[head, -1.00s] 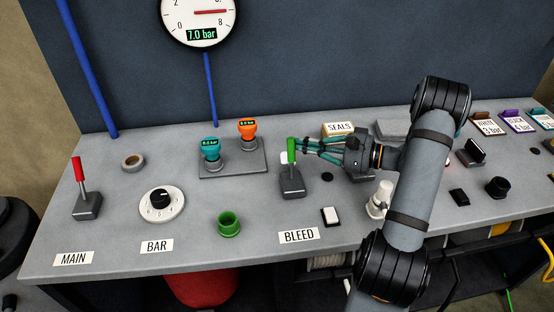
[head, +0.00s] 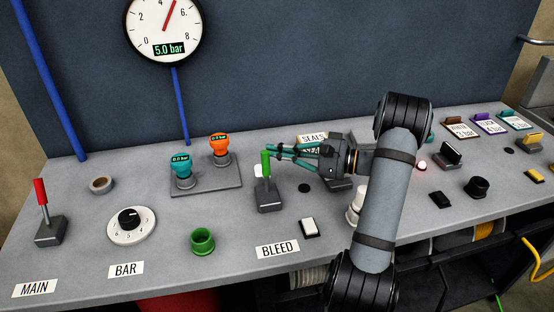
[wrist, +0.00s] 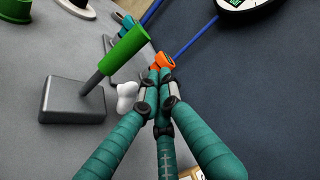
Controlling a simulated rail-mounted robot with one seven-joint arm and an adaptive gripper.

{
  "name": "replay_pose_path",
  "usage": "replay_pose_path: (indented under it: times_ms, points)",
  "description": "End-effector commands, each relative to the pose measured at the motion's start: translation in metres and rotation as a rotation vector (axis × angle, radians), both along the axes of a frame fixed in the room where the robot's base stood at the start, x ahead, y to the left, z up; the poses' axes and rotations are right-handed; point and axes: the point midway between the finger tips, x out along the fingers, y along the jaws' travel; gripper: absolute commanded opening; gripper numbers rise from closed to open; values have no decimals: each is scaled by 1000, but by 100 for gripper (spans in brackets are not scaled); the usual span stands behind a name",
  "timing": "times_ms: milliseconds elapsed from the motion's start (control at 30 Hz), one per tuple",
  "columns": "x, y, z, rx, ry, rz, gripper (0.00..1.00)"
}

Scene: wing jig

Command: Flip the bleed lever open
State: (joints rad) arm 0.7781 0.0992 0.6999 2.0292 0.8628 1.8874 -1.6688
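The bleed lever has a green handle (head: 265,164) on a grey base (head: 271,197), behind the BLEED label (head: 278,249). In the head view its handle stands nearly upright. My gripper (head: 271,150) reaches in from the right, its teal fingertips close to the handle's top. In the wrist view the green handle (wrist: 124,55) and grey base (wrist: 72,100) are left of my fingers (wrist: 159,80). The fingertips are drawn together with nothing between them. A small gap shows between handle and fingers there; contact cannot be told. The gauge (head: 164,24) reads 5.0 bar.
The MAIN red lever (head: 41,192) and BAR dial (head: 131,220) are at left. The SEALS box (head: 312,139) is behind my gripper.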

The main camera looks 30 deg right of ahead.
Motion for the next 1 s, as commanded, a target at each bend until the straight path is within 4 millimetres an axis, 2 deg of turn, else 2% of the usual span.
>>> replay_pose_path:
  times_ms: [33, 200, 500, 700, 1000]
  points:
    - [11, -3, -8, -4, -4, 3, 0]
    - [-20, -34, -2, -1, -1, -5, 0]
    - [-55, -67, 4, 0, 0, 0, 0]
    - [-62, -73, 6, 0, 1, 2, 0]
    - [-62, -73, 6, 1, 1, 3, 0]
